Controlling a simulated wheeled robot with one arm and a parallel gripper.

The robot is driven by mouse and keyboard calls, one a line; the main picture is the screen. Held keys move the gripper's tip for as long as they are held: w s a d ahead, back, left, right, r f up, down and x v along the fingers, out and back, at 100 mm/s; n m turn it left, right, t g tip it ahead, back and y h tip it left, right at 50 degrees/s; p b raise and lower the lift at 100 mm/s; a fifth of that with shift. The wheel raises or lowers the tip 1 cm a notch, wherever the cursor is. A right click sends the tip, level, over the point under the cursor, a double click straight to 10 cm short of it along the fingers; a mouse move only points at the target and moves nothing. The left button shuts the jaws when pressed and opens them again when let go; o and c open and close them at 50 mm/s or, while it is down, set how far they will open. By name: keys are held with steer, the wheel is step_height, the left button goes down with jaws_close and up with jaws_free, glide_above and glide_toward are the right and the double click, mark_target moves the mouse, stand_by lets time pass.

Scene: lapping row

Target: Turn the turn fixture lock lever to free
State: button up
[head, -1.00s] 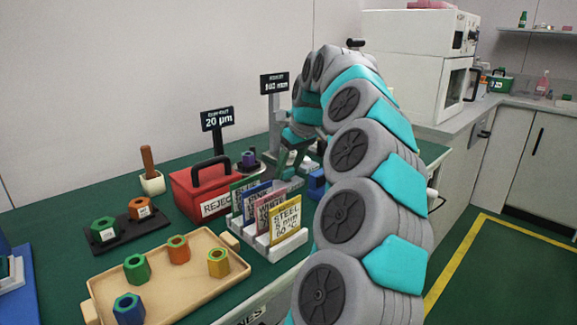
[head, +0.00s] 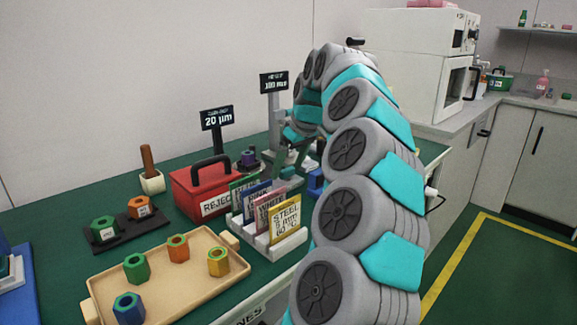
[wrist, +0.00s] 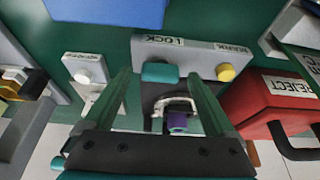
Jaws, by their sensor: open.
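In the wrist view a grey panel (wrist: 190,52) carries a label reading LOCK and a second, less legible label. A teal block (wrist: 160,73), which looks like the lock lever's grip, sits at the panel's near edge under the LOCK label. My gripper (wrist: 159,76) is open, with one green finger on each side of the teal block; I cannot tell whether either touches it. A purple nut (wrist: 178,119) sits in the dark fixture between the fingers. It also shows in the head view (head: 248,157). My arm hides most of the lever area in the head view.
A yellow knob (wrist: 226,72) is right of the lever, and a white knob (wrist: 82,76) is left. The red reject box (wrist: 272,103) stands close on the right. A card rack (head: 268,235) and a tray of nuts (head: 205,287) are nearer on the bench.

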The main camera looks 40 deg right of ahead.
steer(key=v, duration=0.7)
steer(key=shift+r, duration=0.4)
steer(key=shift+s, duration=0.1)
stand_by(0.4)
